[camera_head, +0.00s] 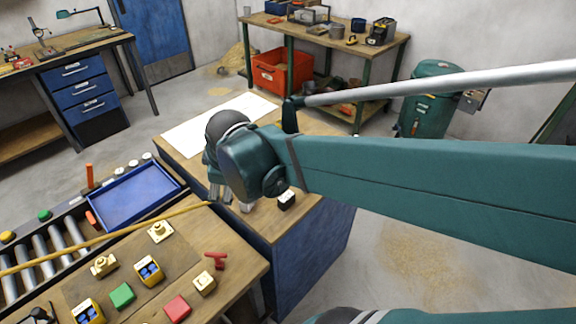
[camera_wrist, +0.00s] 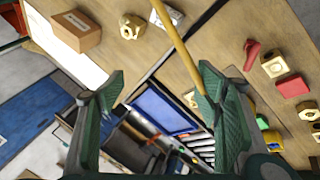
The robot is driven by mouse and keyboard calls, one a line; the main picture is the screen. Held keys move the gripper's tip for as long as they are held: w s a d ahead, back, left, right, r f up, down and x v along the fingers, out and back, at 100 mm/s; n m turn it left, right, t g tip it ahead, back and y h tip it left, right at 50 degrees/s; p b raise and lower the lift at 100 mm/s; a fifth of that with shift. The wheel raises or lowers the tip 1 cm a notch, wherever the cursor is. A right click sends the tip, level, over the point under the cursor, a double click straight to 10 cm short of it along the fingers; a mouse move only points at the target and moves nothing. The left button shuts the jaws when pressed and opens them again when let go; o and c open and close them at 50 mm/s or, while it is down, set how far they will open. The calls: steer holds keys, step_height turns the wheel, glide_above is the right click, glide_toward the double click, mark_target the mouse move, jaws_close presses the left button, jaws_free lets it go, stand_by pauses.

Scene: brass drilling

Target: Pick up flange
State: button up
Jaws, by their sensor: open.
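A brass piece with a square base and round raised centre (camera_head: 160,231), which looks like a flange, sits on the wooden table at lower left. Other brass pieces are a rounded fitting (camera_head: 104,265) and a square block (camera_head: 204,283). The wrist view shows a lone brass piece (camera_wrist: 132,26) near a cardboard box, and a square brass piece (camera_wrist: 274,66) at the right. I cannot tell for certain which is the flange. My gripper (camera_head: 230,198) is open and empty above the blue bench, apart from these pieces. In the wrist view its green fingers (camera_wrist: 162,78) are spread.
A long yellow rod (camera_head: 110,237) runs across the table toward my gripper; I cannot tell whether they touch. A blue tray (camera_head: 130,196) lies beside rollers (camera_head: 42,252). Red and green blocks (camera_head: 122,295) share the table. A cardboard box (camera_wrist: 77,30) is near the lone brass piece.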

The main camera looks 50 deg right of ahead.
steer(key=w+d+f+n+g+p, duration=0.1)
steer(key=d+f+n+p, duration=0.1)
steer(key=d, duration=0.6)
steer(key=d+f+n+g+h+p, duration=0.1)
steer(key=d+f+n+p, duration=0.2)
steer(key=d+n, duration=0.4)
steer(key=w+d+f+n+g+h+p, duration=0.1)
steer(key=d+n, duration=0.4)
steer(key=d, duration=0.6)
steer(key=f+g+p, duration=0.1)
steer(key=f+p, duration=0.1)
steer(key=shift+w+p, duration=0.3)
steer(key=shift+w, duration=0.05)
steer(key=shift+d, duration=0.1)
steer(key=shift+x, duration=1.25)
steer(key=shift+f, duration=0.1)
steer(key=shift+b+x, duration=0.4)
steer(key=shift+x, duration=2.1)
steer(key=shift+s, duration=0.1)
steer(key=shift+c, duration=0.7)
jaws_close()
